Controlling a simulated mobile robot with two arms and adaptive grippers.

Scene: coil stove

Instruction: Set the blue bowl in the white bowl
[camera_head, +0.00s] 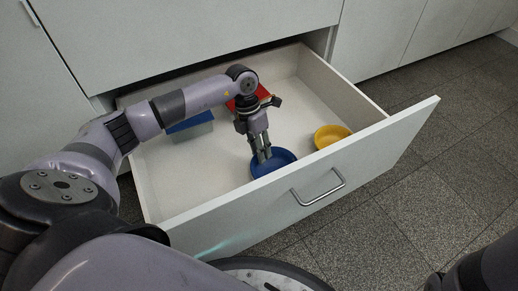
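The blue bowl (285,160) stands inside the open drawer, close to its front panel. My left gripper (263,153) points down at the blue bowl, with its fingertips at the bowl's far left rim. The fingers look close together, and I cannot tell whether they grip the rim. No white bowl can be made out in this view. My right gripper is out of view; only part of my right arm shows at the lower right corner.
The white drawer (215,214) is pulled out from the cabinet. It also holds a yellow bowl (332,135) at the right, a red item (262,92) at the back and a blue-topped box (190,124) at the left. The drawer floor between them is clear.

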